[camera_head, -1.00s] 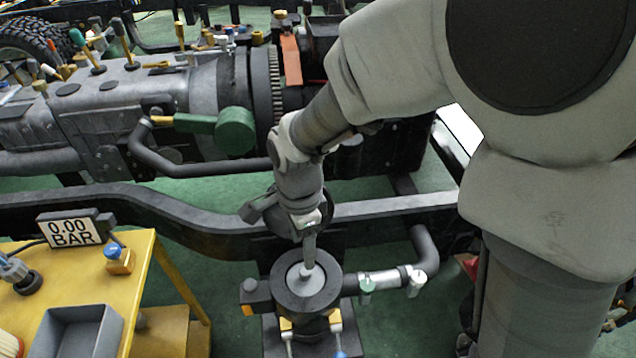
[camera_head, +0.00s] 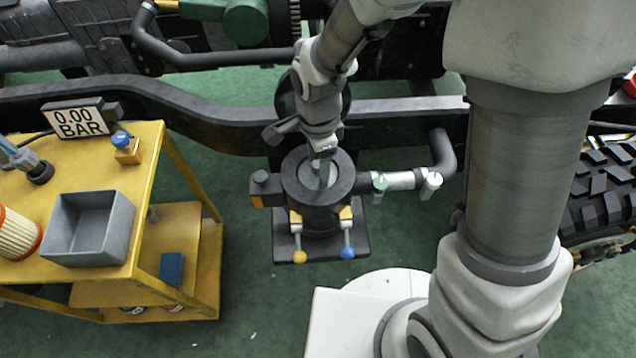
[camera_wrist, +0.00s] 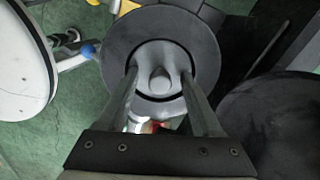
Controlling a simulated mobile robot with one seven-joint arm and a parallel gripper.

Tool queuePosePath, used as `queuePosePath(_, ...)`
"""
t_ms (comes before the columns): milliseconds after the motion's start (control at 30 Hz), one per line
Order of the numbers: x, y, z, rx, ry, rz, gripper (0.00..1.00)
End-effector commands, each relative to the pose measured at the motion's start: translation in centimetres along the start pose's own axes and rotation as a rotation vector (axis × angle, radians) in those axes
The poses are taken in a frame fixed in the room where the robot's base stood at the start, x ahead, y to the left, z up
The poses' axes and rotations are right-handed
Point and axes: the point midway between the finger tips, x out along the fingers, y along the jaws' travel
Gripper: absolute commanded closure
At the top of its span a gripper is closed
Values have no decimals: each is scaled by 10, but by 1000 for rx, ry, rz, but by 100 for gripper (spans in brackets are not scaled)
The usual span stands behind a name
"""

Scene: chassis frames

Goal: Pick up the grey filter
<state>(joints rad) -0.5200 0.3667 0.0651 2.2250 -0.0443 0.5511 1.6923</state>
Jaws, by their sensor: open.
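The grey filter (camera_wrist: 160,82) sits inside a dark round housing (camera_wrist: 118,38), with its light grey top and central knob showing in the wrist view. In the head view the filter (camera_head: 312,177) is a grey disc in the housing's open top (camera_head: 345,187). My gripper (camera_wrist: 160,72) is open, its two fingers on either side of the knob. In the head view my gripper (camera_head: 323,174) points down into the housing's mouth. I cannot tell whether the fingers touch the filter. The filter's lower part is hidden in the housing.
A yellow cart (camera_head: 150,150) at left holds a grey open bin (camera_head: 120,225), a cream filter with red rims (camera_head: 18,235) and a gauge reading 0.00 BAR (camera_head: 78,120). A black chassis rail (camera_head: 200,124) runs behind the housing. A pipe (camera_head: 440,150) leaves its right side.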

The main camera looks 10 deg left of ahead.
Motion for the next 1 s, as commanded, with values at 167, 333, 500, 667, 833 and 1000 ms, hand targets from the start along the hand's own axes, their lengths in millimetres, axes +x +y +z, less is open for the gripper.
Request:
queuePosePath(167, 0, 0, 0, 0, 0, 0, 59)
queuePosePath(333, -1, 0, 0, 0, 0, 0, 89)
queuePosePath(500, -1, 0, 0, 0, 0, 0, 100)
queuePosePath(667, -1, 0, 0, 0, 0, 0, 100)
queuePosePath(833, -1, 0, 0, 0, 0, 0, 100)
queuePosePath(1000, -1, 0, 0, 0, 0, -1, 100)
